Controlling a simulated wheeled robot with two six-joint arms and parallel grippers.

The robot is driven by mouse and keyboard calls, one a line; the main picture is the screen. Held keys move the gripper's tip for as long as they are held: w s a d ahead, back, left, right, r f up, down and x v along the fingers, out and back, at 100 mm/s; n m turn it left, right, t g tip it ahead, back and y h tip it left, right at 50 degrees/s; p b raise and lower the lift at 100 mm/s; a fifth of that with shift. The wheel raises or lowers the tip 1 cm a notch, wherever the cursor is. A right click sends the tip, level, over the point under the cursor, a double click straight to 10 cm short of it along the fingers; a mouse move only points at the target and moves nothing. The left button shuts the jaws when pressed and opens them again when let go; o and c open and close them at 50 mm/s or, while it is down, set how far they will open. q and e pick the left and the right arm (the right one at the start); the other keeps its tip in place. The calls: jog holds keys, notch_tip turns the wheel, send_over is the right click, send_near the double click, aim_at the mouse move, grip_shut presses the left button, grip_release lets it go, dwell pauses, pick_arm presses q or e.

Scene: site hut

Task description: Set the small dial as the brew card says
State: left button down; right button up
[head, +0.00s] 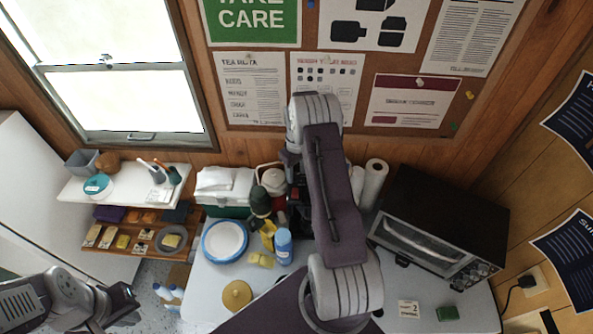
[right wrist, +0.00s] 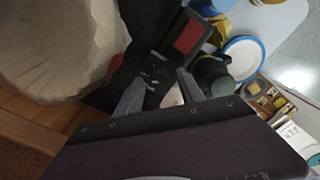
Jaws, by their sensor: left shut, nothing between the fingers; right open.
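A black machine with a dark red panel (right wrist: 188,36) shows in the right wrist view. A small dark round dial (right wrist: 158,75) with a pale mark is on its black face; its exact setting is too small to read. My right gripper (right wrist: 160,79) is open, with its fingers on either side of the dial; I cannot tell whether they touch it. In the head view my right arm hides most of the machine (head: 297,203). A small white card (head: 408,309) with a figure that looks like 2 lies on the table. My left gripper (head: 131,304) is shut and empty at lower left.
A black toaster oven (head: 440,218) with its own knobs stands right. A blue-rimmed plate (head: 224,241), a blue-labelled bottle (head: 283,246) and a dark green object (head: 260,201) crowd the table's left. Shelves (head: 121,183) stand farther left.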

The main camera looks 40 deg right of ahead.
grip_shut()
jog(key=shift+f+m+b, duration=0.1)
jog(key=shift+m+b, duration=0.45)
jog(key=shift+m, duration=0.55)
jog(key=m+b, duration=0.1)
jog(key=m, duration=0.2)
jog(key=shift+m, duration=0.3)
jog(key=m+b, duration=0.1)
jog(key=m, duration=0.4)
jog(key=shift+m, duration=0.7)
grip_release()
